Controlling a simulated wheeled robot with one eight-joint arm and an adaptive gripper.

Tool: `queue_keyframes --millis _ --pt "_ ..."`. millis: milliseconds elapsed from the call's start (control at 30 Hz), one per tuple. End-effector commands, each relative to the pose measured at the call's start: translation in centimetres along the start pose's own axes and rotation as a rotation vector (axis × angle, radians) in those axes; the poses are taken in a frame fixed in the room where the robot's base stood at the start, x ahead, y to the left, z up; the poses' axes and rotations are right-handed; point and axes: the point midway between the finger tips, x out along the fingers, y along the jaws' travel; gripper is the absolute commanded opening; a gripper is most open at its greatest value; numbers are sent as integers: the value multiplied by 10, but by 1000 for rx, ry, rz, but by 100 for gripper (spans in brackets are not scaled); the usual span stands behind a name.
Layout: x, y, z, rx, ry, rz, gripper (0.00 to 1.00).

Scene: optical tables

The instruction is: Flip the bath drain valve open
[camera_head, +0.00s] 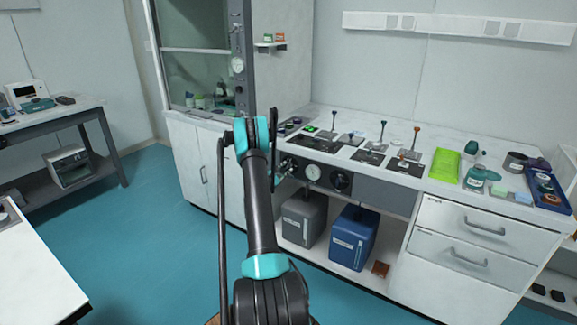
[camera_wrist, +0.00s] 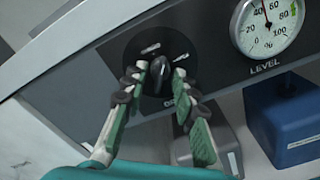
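A dark valve handle (camera_wrist: 158,76) sits on a round black plate on the front panel in the wrist view. It points roughly up and down in that picture. Small white marks lie around it, too blurred to read fully. My gripper (camera_wrist: 161,72) has one fingertip on each side of the handle, open around it with narrow gaps; contact is unclear. In the head view my gripper (camera_head: 283,170) is at the left end of the bench's front panel, and my arm hides most of the valve there.
A round gauge marked LEVEL (camera_wrist: 266,28) is right of the valve; it also shows in the head view (camera_head: 313,172). Another black dial (camera_head: 341,182) is beyond it. A grey box (camera_head: 303,219) and a blue box (camera_head: 352,238) stand below. Levers stand on the benchtop (camera_head: 333,140).

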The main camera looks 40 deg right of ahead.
Motion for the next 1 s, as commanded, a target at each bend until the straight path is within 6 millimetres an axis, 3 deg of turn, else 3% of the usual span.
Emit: queue_keyframes --millis 367,600,1000 --pt "2 -2 1 0 0 0 27" --pt "2 -2 1 0 0 0 0" --pt "2 -2 1 21 0 0 0"
